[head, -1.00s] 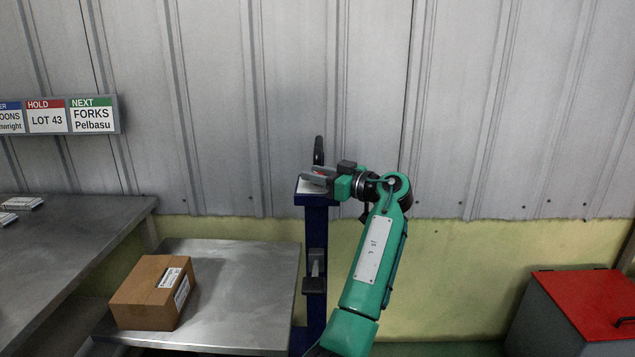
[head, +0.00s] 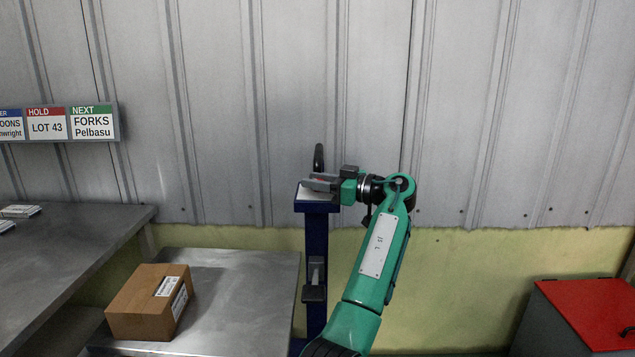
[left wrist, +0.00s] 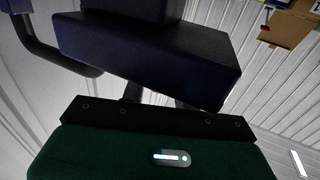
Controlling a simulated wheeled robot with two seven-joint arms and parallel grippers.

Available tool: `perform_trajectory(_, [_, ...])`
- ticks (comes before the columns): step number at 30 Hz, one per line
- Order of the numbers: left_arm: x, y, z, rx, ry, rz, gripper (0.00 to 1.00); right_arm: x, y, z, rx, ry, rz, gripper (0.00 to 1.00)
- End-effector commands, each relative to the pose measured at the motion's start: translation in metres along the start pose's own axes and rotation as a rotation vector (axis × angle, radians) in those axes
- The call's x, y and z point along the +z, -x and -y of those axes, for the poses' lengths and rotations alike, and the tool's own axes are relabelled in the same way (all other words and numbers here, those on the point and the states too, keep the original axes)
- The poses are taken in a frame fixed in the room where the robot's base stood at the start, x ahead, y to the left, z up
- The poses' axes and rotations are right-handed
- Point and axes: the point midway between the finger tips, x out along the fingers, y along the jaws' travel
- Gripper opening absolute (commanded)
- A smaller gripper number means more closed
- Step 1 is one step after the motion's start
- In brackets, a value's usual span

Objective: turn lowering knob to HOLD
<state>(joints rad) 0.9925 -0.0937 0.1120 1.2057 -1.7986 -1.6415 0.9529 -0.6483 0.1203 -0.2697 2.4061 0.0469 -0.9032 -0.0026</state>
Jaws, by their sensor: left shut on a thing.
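A dark blue post (head: 316,240) stands against the wall, with a pale plate (head: 312,195) on its top and a black upright handle (head: 318,157) behind. My left gripper (head: 318,183) reaches in from the right over the plate, its grey jaws level and shut at the lowering knob. The jaws hide almost all of the knob, so its pointer and the HOLD mark cannot be read. In the left wrist view a blue block (left wrist: 150,55) of the post is close to the gripper and the black handle (left wrist: 55,50) curves at upper left. My right gripper is not in view.
A low steel table (head: 235,280) carries a cardboard box (head: 148,302) left of the post. A higher steel bench (head: 60,245) is at far left, below a sign board (head: 72,123). A red-lidded grey bin (head: 590,310) stands at right. The floor is not clearly shown.

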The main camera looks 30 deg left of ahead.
Motion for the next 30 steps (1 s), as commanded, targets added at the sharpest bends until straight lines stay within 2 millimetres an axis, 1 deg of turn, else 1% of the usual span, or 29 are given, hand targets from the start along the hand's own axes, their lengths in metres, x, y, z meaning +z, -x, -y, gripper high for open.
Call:
perform_trajectory(1, [-0.002,0.000,0.000,0.001,0.002,-0.003,0.08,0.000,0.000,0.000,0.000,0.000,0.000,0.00])
perform_trajectory(2, [-0.002,0.000,0.000,0.001,0.002,-0.002,0.36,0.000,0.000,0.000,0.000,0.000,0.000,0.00])
perform_trajectory(3, [-0.002,0.000,0.000,0.001,0.002,-0.002,0.44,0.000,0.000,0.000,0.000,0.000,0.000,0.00])
perform_trajectory(4, [-0.002,0.000,0.000,0.001,0.002,-0.002,0.50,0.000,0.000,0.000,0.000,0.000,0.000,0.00])
perform_trajectory(13, [-0.001,0.001,0.000,0.001,0.000,-0.001,0.50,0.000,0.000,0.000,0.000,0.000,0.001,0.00])
perform_trajectory(17, [-0.001,0.013,-0.001,0.004,0.000,0.000,0.50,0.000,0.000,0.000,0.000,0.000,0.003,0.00])
perform_trajectory(20, [-0.001,0.031,-0.001,0.004,0.000,-0.001,0.50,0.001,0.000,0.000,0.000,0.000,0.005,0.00])
perform_trajectory(27, [-0.001,0.087,-0.001,0.004,-0.001,-0.001,0.50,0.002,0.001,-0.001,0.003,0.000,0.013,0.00])
perform_trajectory(30, [-0.002,0.107,-0.001,0.004,0.000,-0.001,0.50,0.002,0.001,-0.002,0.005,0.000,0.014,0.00])
